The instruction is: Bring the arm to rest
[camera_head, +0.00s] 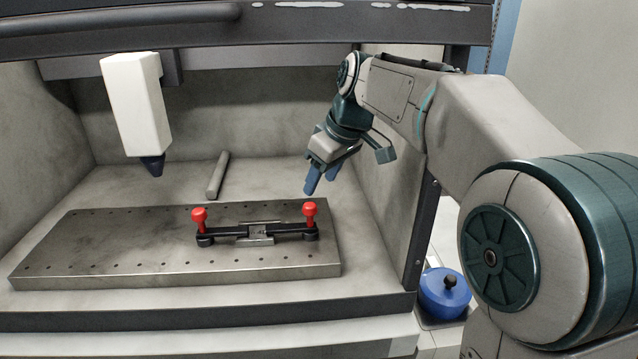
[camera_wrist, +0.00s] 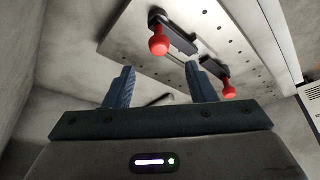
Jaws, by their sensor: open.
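My gripper (camera_head: 321,180) hangs inside the bench enclosure, up and to the right of the clamp fixture. Its two blue fingers point down and are apart, with nothing between them. In the wrist view my gripper (camera_wrist: 160,88) shows both fingers spread and empty. My arm reaches in from the right side over the enclosure's right wall. The gripper is apart from the plate and the fixture.
A perforated metal plate (camera_head: 110,242) bears a black fixture (camera_head: 275,232) with two red knobs (camera_head: 199,217), (camera_head: 309,211). A white tool head (camera_head: 135,100) hangs at left. A grey rod (camera_head: 218,175) lies behind the plate. A blue container (camera_head: 444,298) stands outside, right.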

